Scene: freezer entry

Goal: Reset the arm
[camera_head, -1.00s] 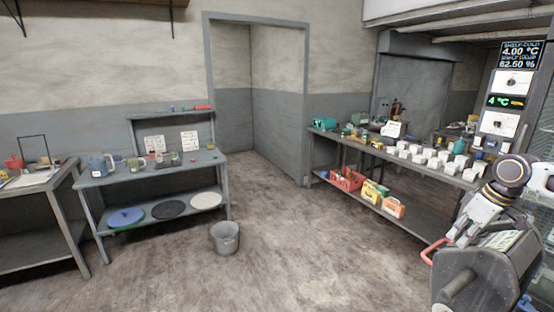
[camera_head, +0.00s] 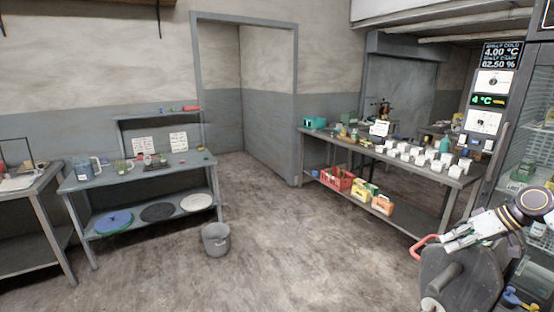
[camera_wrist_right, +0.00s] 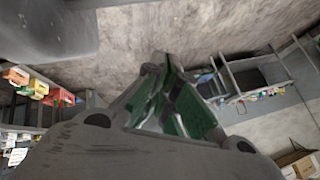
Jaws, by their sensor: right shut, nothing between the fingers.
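My right gripper (camera_head: 446,244) is at the lower right of the head view, at the end of my right arm. It is above and beside a dark grey body with a red handle that may be part of my own base. In the right wrist view the gripper fingers (camera_wrist_right: 167,68) come together at their tips, with green inner pads and nothing between them. The left gripper is not in view.
A long table (camera_head: 313,174) with many white boxes stands at the right, beside a glass-fronted cabinet (camera_head: 527,150). A grey workbench (camera_head: 72,184) is at the left. A grey bucket (camera_head: 216,240) stands on the open floor. An open doorway (camera_head: 245,90) is behind.

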